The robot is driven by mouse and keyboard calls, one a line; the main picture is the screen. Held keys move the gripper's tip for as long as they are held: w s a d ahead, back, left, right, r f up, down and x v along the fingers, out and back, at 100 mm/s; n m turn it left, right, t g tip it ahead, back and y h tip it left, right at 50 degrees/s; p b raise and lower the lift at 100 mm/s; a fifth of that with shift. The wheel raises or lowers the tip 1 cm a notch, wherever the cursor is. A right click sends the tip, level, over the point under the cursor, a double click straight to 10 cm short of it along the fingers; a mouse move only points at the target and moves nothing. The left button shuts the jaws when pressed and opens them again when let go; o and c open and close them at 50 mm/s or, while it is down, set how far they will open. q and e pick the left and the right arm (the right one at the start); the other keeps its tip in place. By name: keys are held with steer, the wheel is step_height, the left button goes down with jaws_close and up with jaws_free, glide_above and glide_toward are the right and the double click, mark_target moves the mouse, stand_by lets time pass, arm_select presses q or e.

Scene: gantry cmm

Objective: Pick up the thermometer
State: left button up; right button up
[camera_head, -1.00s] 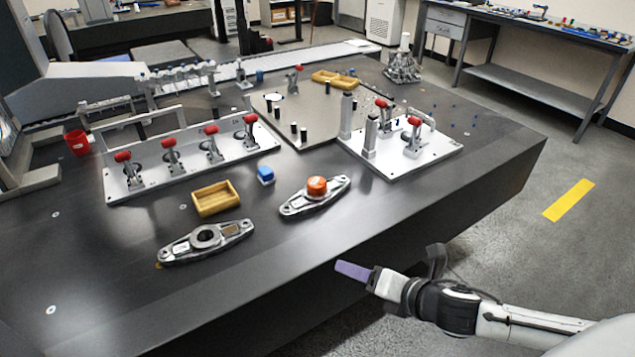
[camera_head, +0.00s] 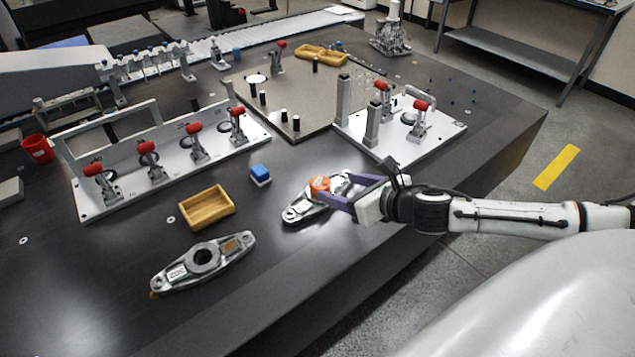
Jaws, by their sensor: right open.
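A round orange object (camera_head: 319,185), which may be the thermometer, sits on a silver two-eared metal part (camera_head: 298,212) near the table's front edge. No other thing here clearly looks like a thermometer. My right gripper (camera_head: 338,186) is open, its purple fingers pointing left at the orange object. One finger passes over the metal part behind and the other in front. The fingertips are beside the orange object's right side; I cannot tell whether they touch it. The gripper hides the right end of the metal part. My left gripper is not in view.
Clamp fixtures with red handles stand on a left plate (camera_head: 92,207) and a right plate (camera_head: 447,130). A red cup (camera_head: 38,149) stands far left.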

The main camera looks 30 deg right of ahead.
mark_target(321, 182)
steer(key=x, duration=0.7)
steer(key=shift+w+f, duration=0.2)
steer(key=shift+w, duration=0.1)
steer(key=c, duration=1.3)
